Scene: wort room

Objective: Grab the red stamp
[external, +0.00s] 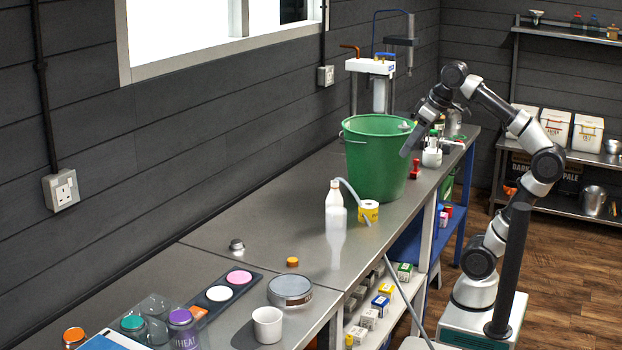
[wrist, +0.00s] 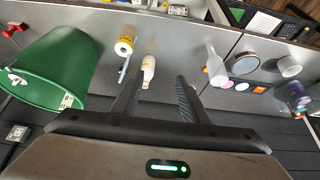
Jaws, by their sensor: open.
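The red stamp (external: 415,169) stands upright on the steel bench, just right of the large green bucket (external: 375,170) in the external view. In the wrist view a red item that looks like the stamp (wrist: 12,29) is at the far left edge, beyond the bucket (wrist: 55,65). My gripper (external: 405,151) is above the bench at the bucket's right side, higher than the stamp and apart from it. In the wrist view its two fingers (wrist: 158,85) are spread with nothing held between them.
A white bottle (external: 336,210) and a yellow-labelled roll (external: 368,211) stand in front of the bucket. A white mug (external: 267,324), a round tin (external: 290,290) and jars are on the near bench. White containers (external: 432,157) stand behind the stamp. The middle bench is mostly clear.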

